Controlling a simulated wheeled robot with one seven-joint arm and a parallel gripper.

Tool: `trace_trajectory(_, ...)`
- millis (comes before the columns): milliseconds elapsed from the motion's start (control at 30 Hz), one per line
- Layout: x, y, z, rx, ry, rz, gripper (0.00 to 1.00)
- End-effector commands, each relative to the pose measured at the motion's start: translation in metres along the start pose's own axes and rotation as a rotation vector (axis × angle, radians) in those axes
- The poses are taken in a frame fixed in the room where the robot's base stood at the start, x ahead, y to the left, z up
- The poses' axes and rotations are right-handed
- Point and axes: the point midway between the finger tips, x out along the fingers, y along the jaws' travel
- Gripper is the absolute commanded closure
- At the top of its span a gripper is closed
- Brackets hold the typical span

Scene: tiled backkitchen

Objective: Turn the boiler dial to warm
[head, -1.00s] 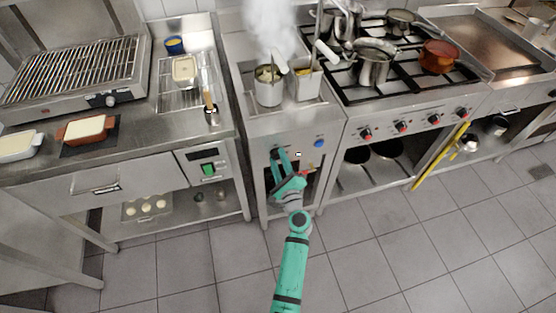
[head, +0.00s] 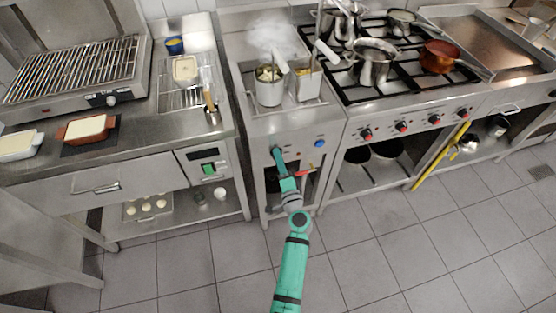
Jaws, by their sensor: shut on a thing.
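The boiler (head: 262,123) is the steel unit in the middle, with two baskets in its top and faint steam above. Its front panel carries a dark dial at the left, now mostly hidden behind my fingers, and a blue knob (head: 320,143) at the right. My gripper (head: 278,153) reaches up from below and is shut on the dark dial. The dial's pointer and any markings are hidden or too small to read.
A red lever (head: 305,172) sits just right of my gripper, below the panel. A stove (head: 400,80) with pots stands right. A counter with a grill (head: 75,75) stands left. Tiled floor in front is clear, apart from a yellow pole (head: 440,158) leaning at the right.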

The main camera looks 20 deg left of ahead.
Motion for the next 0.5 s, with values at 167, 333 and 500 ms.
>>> trace_trajectory(167,-0.0009,0.0017,0.0009,-0.095,-0.002,0.003,0.90)
trace_trajectory(333,-0.0009,0.0018,0.0008,-0.152,-0.002,0.003,0.90)
trace_trajectory(500,-0.0008,0.0018,0.0009,-0.179,-0.002,0.003,0.90)
